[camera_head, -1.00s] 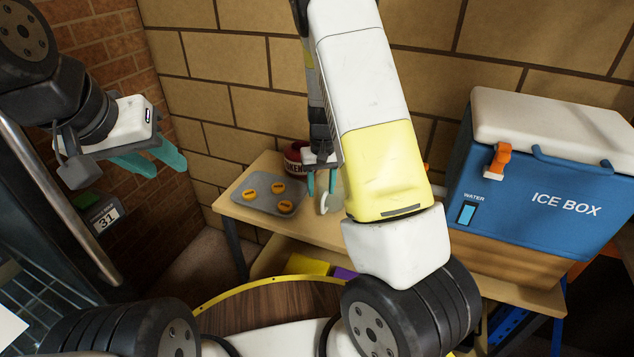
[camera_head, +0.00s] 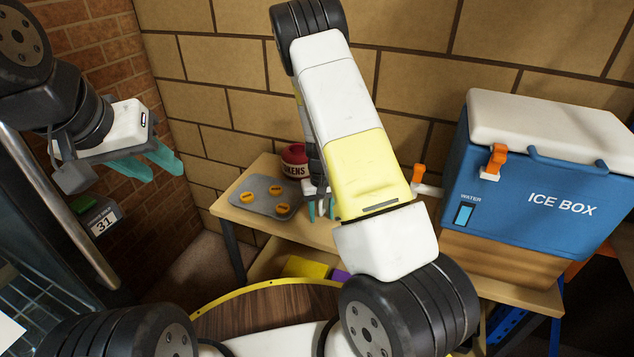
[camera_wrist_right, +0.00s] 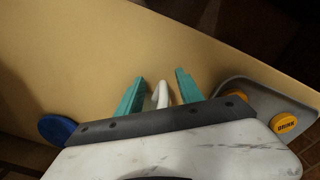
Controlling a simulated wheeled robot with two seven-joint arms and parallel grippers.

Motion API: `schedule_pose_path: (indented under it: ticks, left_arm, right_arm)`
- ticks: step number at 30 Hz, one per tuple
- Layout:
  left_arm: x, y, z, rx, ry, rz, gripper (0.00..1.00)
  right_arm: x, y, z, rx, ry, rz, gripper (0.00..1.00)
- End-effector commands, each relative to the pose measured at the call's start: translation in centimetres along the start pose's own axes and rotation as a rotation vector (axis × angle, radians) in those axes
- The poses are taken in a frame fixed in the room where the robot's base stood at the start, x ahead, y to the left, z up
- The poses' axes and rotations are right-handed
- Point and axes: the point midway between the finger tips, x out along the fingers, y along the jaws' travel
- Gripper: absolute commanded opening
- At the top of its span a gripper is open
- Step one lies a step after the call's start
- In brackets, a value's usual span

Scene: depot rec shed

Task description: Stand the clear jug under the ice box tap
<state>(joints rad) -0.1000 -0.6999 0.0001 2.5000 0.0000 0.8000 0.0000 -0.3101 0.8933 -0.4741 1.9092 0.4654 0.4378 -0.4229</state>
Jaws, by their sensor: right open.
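The blue ice box (camera_head: 520,188) with a white lid stands on the right of the table. Its orange-levered tap (camera_head: 496,160) is on the front, above a WATER label. My right gripper (camera_head: 321,213) is low over the table, left of the ice box, mostly hidden behind my arm. In the right wrist view its teal fingers (camera_wrist_right: 158,84) are apart, with a white curved piece (camera_wrist_right: 161,97), apparently the clear jug's handle, between them. The jug's body is hidden or too faint to make out. My left gripper (camera_head: 165,171) is open and empty at the left.
A grey tray (camera_head: 264,183) with several orange discs lies on the table's left part, beside a red tin (camera_head: 294,160). A second orange lever (camera_head: 418,173) shows right of my arm. A blue round thing (camera_wrist_right: 57,128) sits on the table (camera_wrist_right: 90,60) in the wrist view.

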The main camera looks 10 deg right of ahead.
Motion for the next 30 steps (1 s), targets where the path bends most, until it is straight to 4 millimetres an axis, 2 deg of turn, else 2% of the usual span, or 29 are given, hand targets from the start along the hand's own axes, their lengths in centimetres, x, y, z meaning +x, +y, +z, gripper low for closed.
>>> schedule_pose_path:
  ticks: [2,9,30]
  left_arm:
    - [0.0,0.0,0.0,0.0,0.0,0.0,0.36]
    - [0.0,0.0,0.0,0.0,0.0,0.0,0.36]
    - [0.0,0.0,0.0,0.0,0.0,0.0,0.36]
  right_arm:
    - [-0.03,-0.02,-0.01,0.0,0.0,0.0,0.44]
    - [-0.04,-0.03,0.0,0.0,0.0,0.0,0.0]
    - [-0.03,-0.03,0.04,0.0,-0.001,0.0,0.0]
